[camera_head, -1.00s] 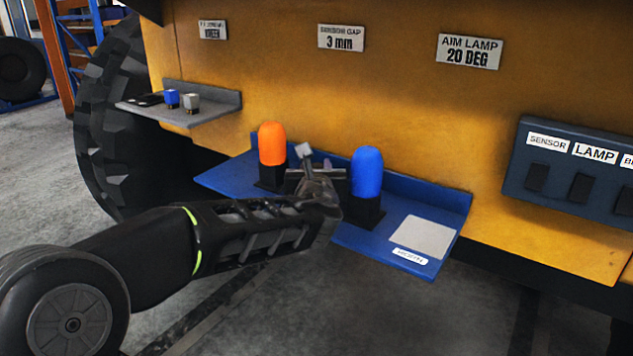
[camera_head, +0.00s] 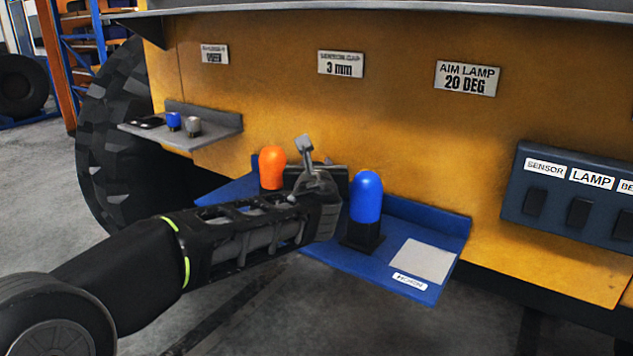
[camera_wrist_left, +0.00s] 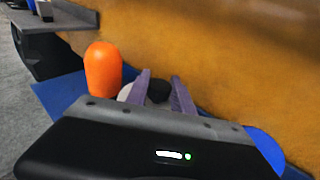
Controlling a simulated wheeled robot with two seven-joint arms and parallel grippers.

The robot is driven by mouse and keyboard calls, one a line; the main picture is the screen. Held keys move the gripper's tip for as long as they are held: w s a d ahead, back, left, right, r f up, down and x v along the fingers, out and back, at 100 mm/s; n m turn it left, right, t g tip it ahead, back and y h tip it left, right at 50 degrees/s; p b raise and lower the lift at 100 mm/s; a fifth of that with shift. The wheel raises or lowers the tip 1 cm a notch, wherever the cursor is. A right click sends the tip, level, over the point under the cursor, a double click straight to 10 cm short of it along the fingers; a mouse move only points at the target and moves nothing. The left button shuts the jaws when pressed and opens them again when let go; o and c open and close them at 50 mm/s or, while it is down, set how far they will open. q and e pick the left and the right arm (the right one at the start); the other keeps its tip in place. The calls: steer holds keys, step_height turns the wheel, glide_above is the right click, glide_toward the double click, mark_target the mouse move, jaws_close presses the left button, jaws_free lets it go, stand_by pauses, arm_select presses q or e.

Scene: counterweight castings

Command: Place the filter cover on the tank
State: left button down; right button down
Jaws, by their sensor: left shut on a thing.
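My left gripper (camera_head: 307,158) is above the blue shelf, between the orange-domed part (camera_head: 272,168) and the blue-domed part (camera_head: 367,197). In the left wrist view its two fingers (camera_wrist_left: 160,84) are shut on a small dark rounded piece (camera_wrist_left: 158,92). I cannot tell for sure that this is the filter cover; the gripper hides it in the head view. A pale round thing (camera_wrist_left: 125,92) shows partly beside the near finger. The orange part stands left of the fingers in that view. I cannot make out which thing is the tank. My right gripper is out of view.
The blue shelf (camera_head: 437,222) has a grey square pad (camera_head: 423,262) at its right end. A small grey shelf (camera_head: 219,127) on the left holds a blue piece (camera_head: 173,121) and a grey piece (camera_head: 193,126). The switch box (camera_head: 550,225) is at the right.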

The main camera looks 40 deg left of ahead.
arm_select(q)
step_height(320, 180, up, 4)
steer(key=shift+r+p, duration=0.1)
steer(key=shift+p, duration=0.25)
stand_by(0.4)
